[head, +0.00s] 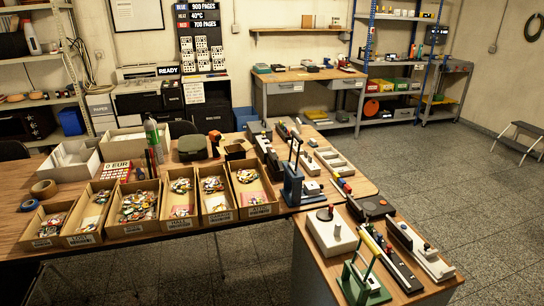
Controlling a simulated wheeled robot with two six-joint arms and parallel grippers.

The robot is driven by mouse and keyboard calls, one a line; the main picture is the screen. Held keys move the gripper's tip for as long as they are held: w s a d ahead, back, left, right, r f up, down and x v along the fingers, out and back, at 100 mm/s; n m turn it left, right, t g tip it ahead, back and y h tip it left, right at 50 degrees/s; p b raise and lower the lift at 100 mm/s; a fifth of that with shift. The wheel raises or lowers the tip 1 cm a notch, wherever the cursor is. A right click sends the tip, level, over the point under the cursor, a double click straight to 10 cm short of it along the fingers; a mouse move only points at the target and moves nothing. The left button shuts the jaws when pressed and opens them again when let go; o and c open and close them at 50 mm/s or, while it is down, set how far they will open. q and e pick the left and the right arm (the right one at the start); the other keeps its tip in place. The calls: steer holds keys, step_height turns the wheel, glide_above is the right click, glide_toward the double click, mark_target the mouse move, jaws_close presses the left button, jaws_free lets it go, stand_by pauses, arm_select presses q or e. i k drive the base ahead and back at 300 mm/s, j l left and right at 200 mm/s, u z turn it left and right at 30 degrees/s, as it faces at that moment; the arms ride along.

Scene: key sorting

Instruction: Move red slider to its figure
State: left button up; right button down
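A dark wall board (198,14) at the back reads "BLUE 900 PAGES", a heat line of 40°C and "RED 700 PAGES". Another rail (341,181) on the table behind shows a small red piece (346,187). I cannot tell which of these is the red slider, and any scale marks are too small to read. Neither of my grippers is in view.
Several labelled cardboard boxes of keys (136,209) line the long table's front. A blue hand press (292,184) and a green one (362,281) stand upright near the rails. A white box device (331,233) sits at the counter's left. Open floor (480,200) lies to the right.

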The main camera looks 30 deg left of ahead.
mark_target(386, 252)
steer(key=i+l+u, duration=0.1)
steer(key=u, duration=0.4)
steer(key=l+u, duration=0.2)
steer(key=u, duration=0.3)
steer(key=l+u, duration=0.2)
steer(key=u, duration=0.25)
steer(key=l+u, duration=0.15)
steer(key=l, duration=0.35)
steer(key=l+u, duration=0.2)
steer(key=l, duration=0.25)
steer(key=l+u, duration=0.15)
steer(key=l, duration=0.3)
steer(key=k+l+u, duration=0.15)
steer(key=l, duration=0.3)
steer(key=k+l+u, duration=0.2)
steer(key=l, duration=0.25)
steer(key=l+u, duration=0.15)
steer(key=l, duration=0.3)
steer(key=k+l, duration=0.15)
steer(key=l, duration=0.25)
steer(key=k+l, duration=0.15)
steer(key=l, duration=0.2)
steer(key=k+l, duration=0.15)
steer(key=l, duration=0.25)
steer(key=k+l, duration=0.1)
steer(key=l, duration=0.3)
